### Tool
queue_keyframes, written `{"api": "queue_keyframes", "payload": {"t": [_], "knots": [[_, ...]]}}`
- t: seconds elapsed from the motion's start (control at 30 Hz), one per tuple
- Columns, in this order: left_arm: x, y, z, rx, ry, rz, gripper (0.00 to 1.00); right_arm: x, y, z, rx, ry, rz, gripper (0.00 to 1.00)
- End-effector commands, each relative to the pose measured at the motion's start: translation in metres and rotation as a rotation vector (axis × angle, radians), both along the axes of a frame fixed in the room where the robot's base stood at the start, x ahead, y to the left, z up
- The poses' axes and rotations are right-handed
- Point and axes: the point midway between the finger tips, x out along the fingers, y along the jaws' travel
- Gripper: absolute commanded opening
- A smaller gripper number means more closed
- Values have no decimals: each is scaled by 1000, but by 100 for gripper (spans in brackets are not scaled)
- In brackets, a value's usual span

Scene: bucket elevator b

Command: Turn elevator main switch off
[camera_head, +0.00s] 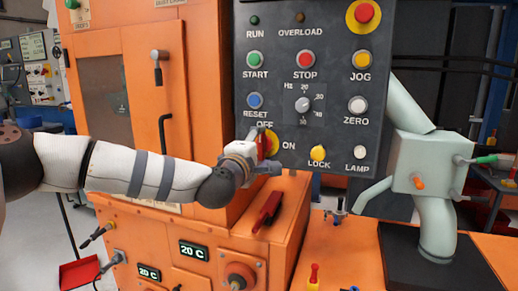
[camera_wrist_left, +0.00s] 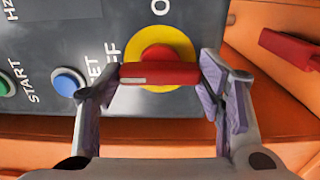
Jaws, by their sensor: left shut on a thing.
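The elevator main switch (camera_head: 261,146) is a red handle over a yellow disc, low on the dark control panel (camera_head: 285,75), between the OFF and ON labels. In the left wrist view its red handle bar (camera_wrist_left: 160,73) lies across the yellow disc (camera_wrist_left: 150,50). The bar stands about upright on the panel, with its white-marked end on the OFF side. My left gripper (camera_wrist_left: 158,82) is shut on the red handle, one finger at each end of it. In the head view the left gripper (camera_head: 256,160) hides part of the switch. My right gripper is out of view.
A blue RESET button (camera_head: 255,100) and a yellow LOCK knob (camera_head: 318,153) are close to the switch. A pale green box with pipes (camera_head: 425,165) stands at the right.

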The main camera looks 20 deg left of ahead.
Motion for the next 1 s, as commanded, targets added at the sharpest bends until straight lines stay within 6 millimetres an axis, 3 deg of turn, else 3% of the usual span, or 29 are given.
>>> {"api": "queue_keyframes", "payload": {"t": [0.23, 0.27, 0.33, 0.63, 0.73, 1.0], "knots": [[0, -2, -1, -3, 2, -4, 34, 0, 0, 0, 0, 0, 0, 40], [0, -2, -1, -3, 2, -4, 66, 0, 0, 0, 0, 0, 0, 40], [0, -2, 0, -3, 2, -4, 82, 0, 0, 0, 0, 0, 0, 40], [-1, -1, 0, -1, 1, -1, 82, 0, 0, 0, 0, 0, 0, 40], [-9, 0, 0, -1, 0, -1, 82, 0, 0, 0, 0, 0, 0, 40], [-79, 2, 0, -2, 1, -4, 82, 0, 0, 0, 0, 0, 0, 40]]}}
